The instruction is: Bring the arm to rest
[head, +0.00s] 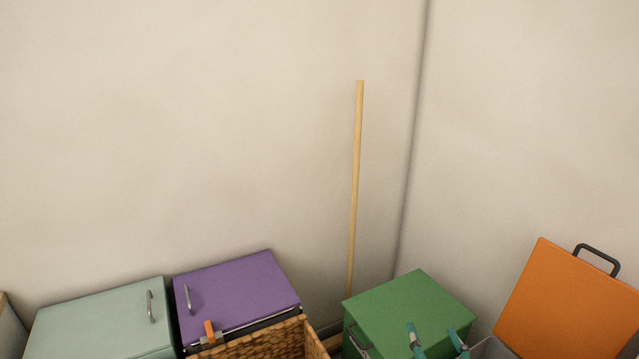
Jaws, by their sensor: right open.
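My right gripper (433,336) shows at the bottom edge, right of centre. Its two teal fingers are spread apart with nothing visible between them. They appear in front of the green box (415,300), and I cannot tell whether they touch it. The rest of the right arm is mostly cut off by the bottom edge. My left gripper does not show.
A pale green box (105,318) and a purple box (235,292), both with handles, stand at left. A wicker basket (265,343) and an orange-and-grey object (210,331) are in front. A wooden pole (356,180) leans near the corner. An orange lid (565,305) stands tilted at right.

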